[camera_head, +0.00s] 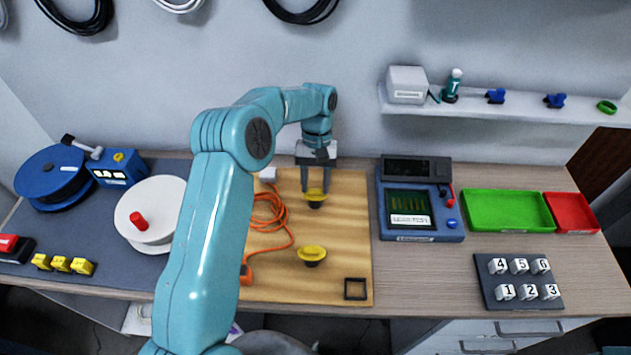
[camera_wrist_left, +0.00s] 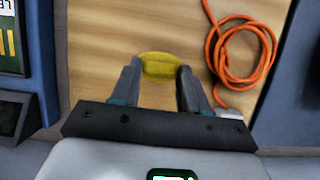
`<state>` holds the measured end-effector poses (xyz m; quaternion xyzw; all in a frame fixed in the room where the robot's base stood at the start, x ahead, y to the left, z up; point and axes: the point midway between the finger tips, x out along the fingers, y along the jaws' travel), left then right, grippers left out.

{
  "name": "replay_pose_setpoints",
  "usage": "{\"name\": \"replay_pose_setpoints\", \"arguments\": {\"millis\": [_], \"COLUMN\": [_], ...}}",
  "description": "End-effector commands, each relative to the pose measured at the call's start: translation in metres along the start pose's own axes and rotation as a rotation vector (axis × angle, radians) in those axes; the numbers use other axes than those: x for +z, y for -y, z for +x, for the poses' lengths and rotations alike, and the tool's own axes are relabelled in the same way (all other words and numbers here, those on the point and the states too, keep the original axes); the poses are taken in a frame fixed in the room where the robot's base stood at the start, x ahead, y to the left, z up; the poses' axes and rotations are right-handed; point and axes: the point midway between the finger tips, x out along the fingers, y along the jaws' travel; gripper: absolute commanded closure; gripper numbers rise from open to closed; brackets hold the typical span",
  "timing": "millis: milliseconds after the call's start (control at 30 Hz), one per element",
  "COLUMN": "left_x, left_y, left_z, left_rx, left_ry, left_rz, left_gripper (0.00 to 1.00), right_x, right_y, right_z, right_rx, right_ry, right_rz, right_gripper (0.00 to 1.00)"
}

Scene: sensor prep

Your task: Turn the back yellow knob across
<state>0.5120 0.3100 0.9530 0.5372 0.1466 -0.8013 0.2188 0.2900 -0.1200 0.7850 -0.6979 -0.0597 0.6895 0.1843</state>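The back yellow knob (camera_head: 315,194) stands on a dark base on the wooden board (camera_head: 345,235). My left gripper (camera_head: 315,186) reaches down over it from behind, one finger at its left end and one at its right. In the left wrist view, the yellow knob (camera_wrist_left: 160,67) fills the gap between the fingertips, which appear to touch both its ends. The knob's long side runs left to right. A second yellow knob (camera_head: 312,254) stands in front of it on the board, free. My right gripper is not in view.
An orange cable (camera_head: 272,215) lies coiled on the board left of the knobs. A blue instrument (camera_head: 418,235) stands close to the right. A black square frame (camera_head: 356,289) is at the board's front right. A white reel (camera_head: 150,195) stands at the left.

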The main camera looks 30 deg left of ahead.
Motion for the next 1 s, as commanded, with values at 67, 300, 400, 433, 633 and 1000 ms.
{"name": "replay_pose_setpoints", "arguments": {"millis": [67,300,400,433,633,1000], "left_x": [0.0,0.0,0.0,-0.001,-0.002,0.0], "left_y": [0.0,0.0,0.0,-0.001,-0.001,0.0], "left_z": [-0.002,-0.001,-0.004,-0.007,-0.042,-0.076], "left_rx": [0.002,0.001,0.001,0.002,0.003,0.001], "left_ry": [-0.005,0.0,-0.001,-0.002,-0.005,-0.002], "left_rz": [0.0,-0.001,-0.001,-0.001,-0.002,0.0], "left_gripper": [0.32,0.32,0.32,0.32,0.32,0.32], "right_x": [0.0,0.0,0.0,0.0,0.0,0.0], "right_y": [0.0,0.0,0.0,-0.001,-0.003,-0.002], "right_z": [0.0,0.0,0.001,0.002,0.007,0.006], "right_rx": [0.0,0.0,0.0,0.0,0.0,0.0], "right_ry": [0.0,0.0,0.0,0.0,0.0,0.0], "right_rz": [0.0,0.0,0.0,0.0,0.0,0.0], "right_gripper": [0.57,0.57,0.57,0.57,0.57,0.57]}}
